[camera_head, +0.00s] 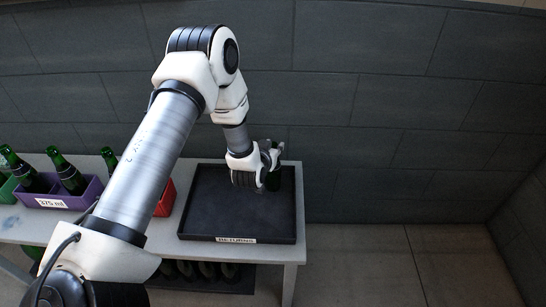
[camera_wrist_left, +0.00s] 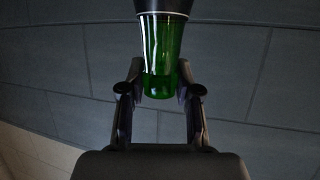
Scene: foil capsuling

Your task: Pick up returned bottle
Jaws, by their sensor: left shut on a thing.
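A green bottle (camera_wrist_left: 162,50) with a dark band at the top of the picture stands between the fingers in the left wrist view. My left gripper (camera_wrist_left: 162,88) is shut on it. In the head view my left gripper (camera_head: 270,170) is over the back right part of the black tray (camera_head: 225,222), and only a small dark green part of the bottle (camera_head: 273,181) shows beside the fingers. I cannot tell whether the bottle touches the tray. My right gripper is not in view.
A purple crate (camera_head: 88,194) labelled "375 ml" holds green bottles at the left of the white table (camera_head: 22,228). A red crate (camera_head: 166,198) is partly behind my arm. Dark bottles lie on a lower shelf (camera_head: 235,284). A grey wall (camera_head: 400,90) stands close behind the tray.

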